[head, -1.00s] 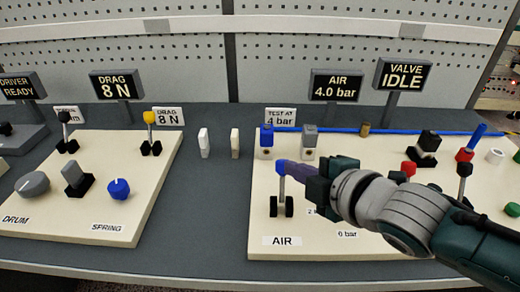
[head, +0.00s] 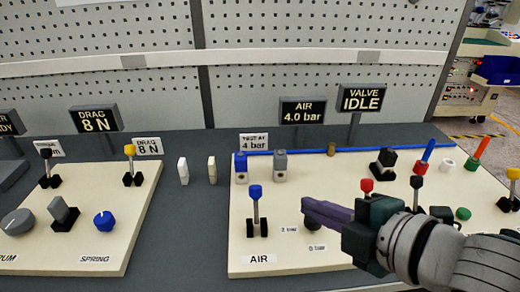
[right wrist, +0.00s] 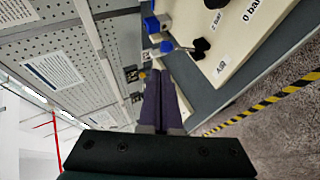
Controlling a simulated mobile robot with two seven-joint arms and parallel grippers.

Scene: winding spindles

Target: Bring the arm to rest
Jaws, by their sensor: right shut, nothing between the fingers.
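My right gripper (head: 308,208) reaches in from the right in the head view, its purple fingers shut with nothing between them. It hovers over the cream AIR panel (head: 330,262), right of the blue-knobbed lever (head: 256,205) and apart from it. The lever stands roughly upright. The fingers partly hide the dark round part behind them. In the right wrist view the shut fingers (right wrist: 160,100) point away, with the panel (right wrist: 235,50) at upper right. My left gripper is not in view.
A second cream panel (head: 125,245) with knobs and levers is at left. Signs read AIR 4.0 bar (head: 303,112), VALVE IDLE (head: 361,98) and DRAG 8 N (head: 95,119).

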